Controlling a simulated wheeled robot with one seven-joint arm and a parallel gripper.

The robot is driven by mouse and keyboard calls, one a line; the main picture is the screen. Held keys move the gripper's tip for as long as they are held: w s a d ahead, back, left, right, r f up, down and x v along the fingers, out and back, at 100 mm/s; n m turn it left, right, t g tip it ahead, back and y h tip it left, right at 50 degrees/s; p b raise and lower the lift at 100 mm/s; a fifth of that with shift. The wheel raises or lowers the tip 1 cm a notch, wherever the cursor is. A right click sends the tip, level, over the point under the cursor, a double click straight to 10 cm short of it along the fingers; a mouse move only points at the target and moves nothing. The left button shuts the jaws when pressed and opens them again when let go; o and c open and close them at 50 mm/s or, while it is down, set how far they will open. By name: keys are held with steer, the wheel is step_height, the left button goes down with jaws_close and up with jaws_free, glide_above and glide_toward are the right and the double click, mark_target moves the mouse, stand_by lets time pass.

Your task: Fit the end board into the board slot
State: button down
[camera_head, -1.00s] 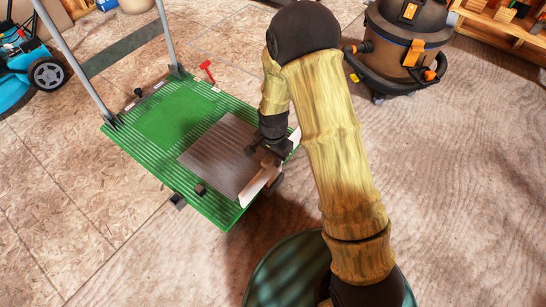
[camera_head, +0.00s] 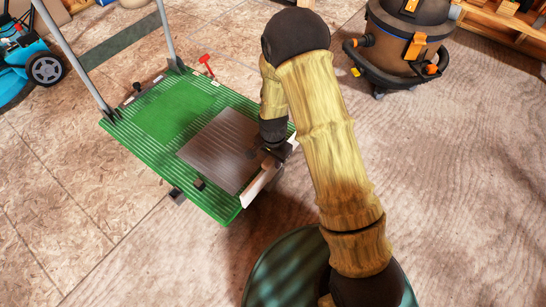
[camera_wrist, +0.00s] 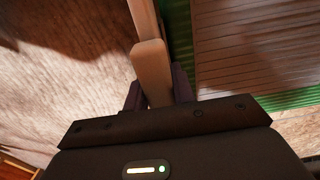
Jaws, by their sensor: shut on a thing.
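The end board (camera_head: 257,187) is a pale wooden board at the right end of the green cart deck (camera_head: 150,118). My gripper (camera_head: 273,156) is shut on it near its middle. In the wrist view my gripper (camera_wrist: 156,92) has one dark finger on each side of the board (camera_wrist: 152,68). There the board runs alongside the deck's green edge, with a grey ribbed mat beyond. I cannot tell whether the board touches the deck. The board slot cannot be made out; the board and my arm cover much of that end.
The grey ribbed mat (camera_head: 222,148) lies on the deck near the board. A red T-shaped handle (camera_head: 206,65) stands at the far edge. The cart's metal handle frame (camera_head: 82,65) rises at left. A shop vacuum (camera_head: 405,45) stands at upper right; the floor at right is clear.

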steer(key=shift+f, duration=0.15)
steer(key=c, duration=1.1)
jaws_free()
step_height(320, 180, up, 17)
steer(key=p, duration=0.9)
steer(key=shift+r+p, duration=0.2)
steer(key=shift+p, duration=0.2)
